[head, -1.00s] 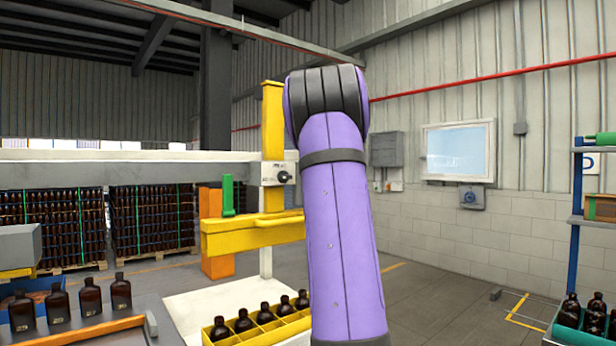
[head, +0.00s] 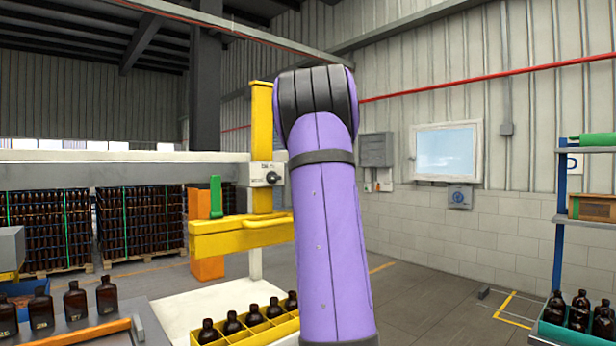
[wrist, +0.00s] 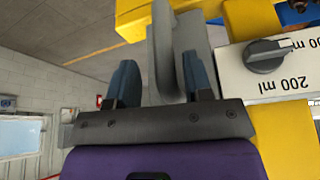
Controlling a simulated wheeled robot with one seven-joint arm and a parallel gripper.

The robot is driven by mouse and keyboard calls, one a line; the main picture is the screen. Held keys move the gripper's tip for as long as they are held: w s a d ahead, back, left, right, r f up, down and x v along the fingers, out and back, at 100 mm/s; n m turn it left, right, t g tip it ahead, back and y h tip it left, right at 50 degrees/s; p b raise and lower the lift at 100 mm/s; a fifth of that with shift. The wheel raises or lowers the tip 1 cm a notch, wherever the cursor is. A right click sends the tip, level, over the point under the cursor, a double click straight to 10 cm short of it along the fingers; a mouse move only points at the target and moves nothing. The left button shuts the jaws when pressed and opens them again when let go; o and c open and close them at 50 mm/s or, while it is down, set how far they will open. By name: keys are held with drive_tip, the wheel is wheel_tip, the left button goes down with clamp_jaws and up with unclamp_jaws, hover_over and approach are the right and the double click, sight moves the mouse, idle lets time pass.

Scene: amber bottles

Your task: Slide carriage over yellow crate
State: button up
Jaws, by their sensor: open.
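The carriage is a yellow upright (head: 262,140) with a yellow crossbar (head: 215,240) and a white box with a dark knob (head: 271,178), at the pale beam. In the wrist view the box (wrist: 232,80) appears upside down and reads 200 ml. The yellow crate (head: 275,330), holding several amber bottles, stands low in front of the carriage; my arm hides its right part. My gripper (wrist: 160,75) is open, its two blue fingers on either side of a grey upright piece (wrist: 166,50) near the yellow parts. Contact cannot be told. In the head view my arm hides the gripper.
Amber bottles (head: 75,301) stand on a grey surface at left. Stacked bottle pallets (head: 140,222) stand behind. The floor (head: 430,290) right of my arm looks mostly clear.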

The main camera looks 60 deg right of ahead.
drive_tip(key=v, duration=0.9)
idle(0.3)
drive_tip(key=a+f+n+t+y, duration=0.1)
drive_tip(key=a+f, duration=0.4)
drive_tip(key=a, duration=0.9)
drive_tip(key=a+f+n+y, duration=0.1)
drive_tip(key=a+f, duration=0.3)
drive_tip(key=a, duration=1)
drive_tip(key=s+a+f+n, duration=0.2)
drive_tip(key=s+a+f, duration=0.4)
drive_tip(key=a+f, duration=0.3)
drive_tip(key=s+a+f+n, duration=0.1)
drive_tip(key=s+a+f, duration=0.6)
drive_tip(key=a+f, duration=0.2)
drive_tip(key=shift+s+a+n, duration=0.2)
drive_tip(key=shift+a+n, duration=0.2)
drive_tip(key=shift+a, duration=0.5)
